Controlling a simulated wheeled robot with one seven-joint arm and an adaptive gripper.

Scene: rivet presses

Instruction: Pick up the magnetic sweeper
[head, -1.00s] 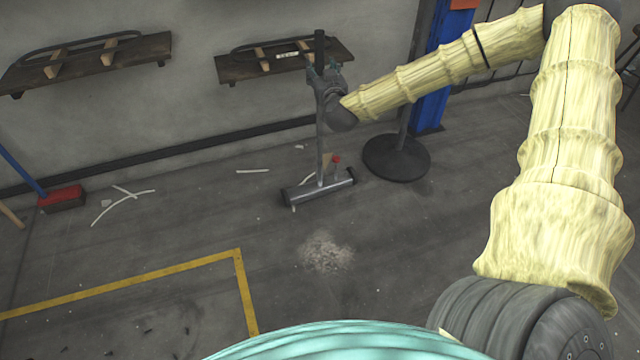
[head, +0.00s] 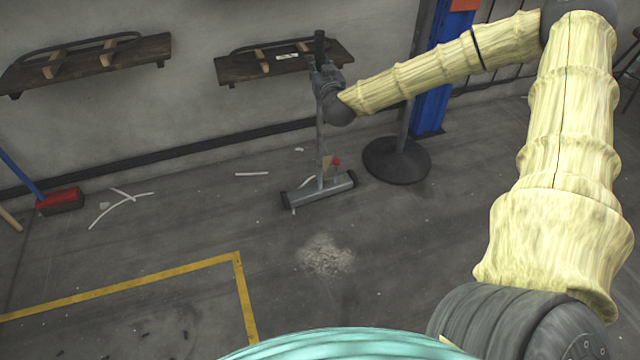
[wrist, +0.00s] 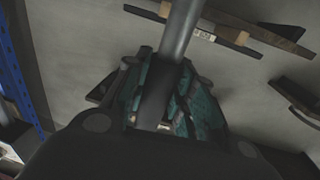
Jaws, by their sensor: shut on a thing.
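The magnetic sweeper (head: 322,188) stands upright on the floor by the wall, a grey bar-shaped head with a long thin pole and a dark grip at the top. In the wrist view the grey pole (wrist: 180,30) runs up from between the teal finger pads of my gripper (wrist: 168,95).
A round black stand base (head: 397,160) is close to the right of the sweeper, with a blue post (head: 432,75) behind. Wooden wall shelves (head: 285,62) are behind the pole. Pale debris (head: 325,257) lies in front. A red broom (head: 60,200) is at the left.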

